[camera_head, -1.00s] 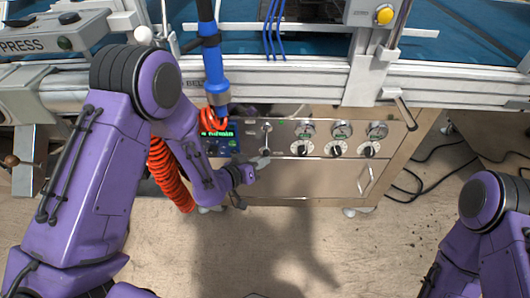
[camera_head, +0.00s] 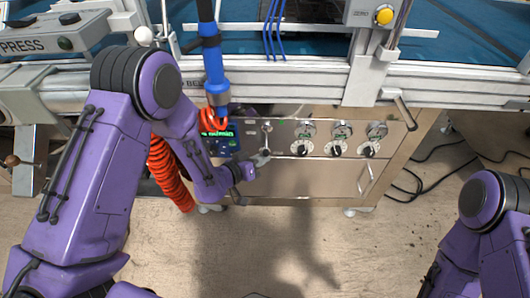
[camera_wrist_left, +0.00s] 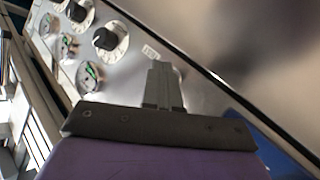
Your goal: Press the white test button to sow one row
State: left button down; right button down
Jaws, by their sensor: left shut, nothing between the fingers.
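My left gripper (camera_head: 263,158) is shut and empty. Its fingertips are close to the steel panel, right of the display and below a small metal switch (camera_head: 267,127); I cannot tell whether they touch. In the left wrist view the shut fingers (camera_wrist_left: 160,80) point towards the bare steel face beside the knobs. My right gripper is outside the views.
Several black knobs (camera_head: 304,149) sit under round gauges (camera_head: 306,130) on the panel's right. A red coiled hose (camera_head: 168,174) hangs behind my left arm. A blue cylinder (camera_head: 214,72) hangs above the display. Black cables (camera_head: 405,190) lie on the floor at right.

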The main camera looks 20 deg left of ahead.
pick_arm(q)
jog(key=shift+s, duration=0.1)
jog(key=shift+s+d, duration=0.25)
jog(key=shift+s, duration=0.55)
jog(key=s, duration=0.2)
jog(key=s+d, duration=0.1)
jog(key=s, duration=0.1)
jog(key=shift+s+d+p, duration=0.2)
jog(key=shift+s+p, duration=0.1)
jog(key=shift+s, duration=0.1)
dwell(0.5)
